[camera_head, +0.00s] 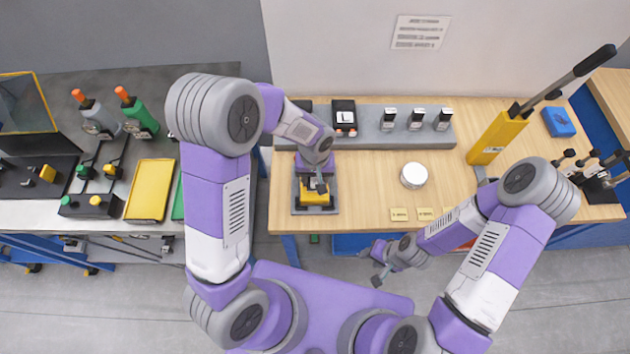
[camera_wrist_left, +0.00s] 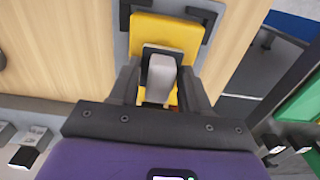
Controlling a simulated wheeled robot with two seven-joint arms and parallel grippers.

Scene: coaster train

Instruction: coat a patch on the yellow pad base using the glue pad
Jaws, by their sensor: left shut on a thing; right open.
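The yellow pad base (camera_head: 316,198) sits in a grey fixture (camera_head: 300,211) near the left end of the wooden table. It also shows in the left wrist view (camera_wrist_left: 163,33). My left gripper (camera_head: 317,181) points down over it and is shut on a pale grey block, which I take to be the glue pad (camera_wrist_left: 160,72). The glue pad is over the yellow surface; I cannot tell whether they touch. Its underside and any coated patch are hidden. My right gripper (camera_head: 373,267) is open and empty, in front of the table's front edge.
A round white tin (camera_head: 413,175) stands right of the fixture, with yellow labels (camera_head: 399,214) near the front edge. A yellow lever device (camera_head: 497,138) stands at right. The wood between fixture and tin is clear.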

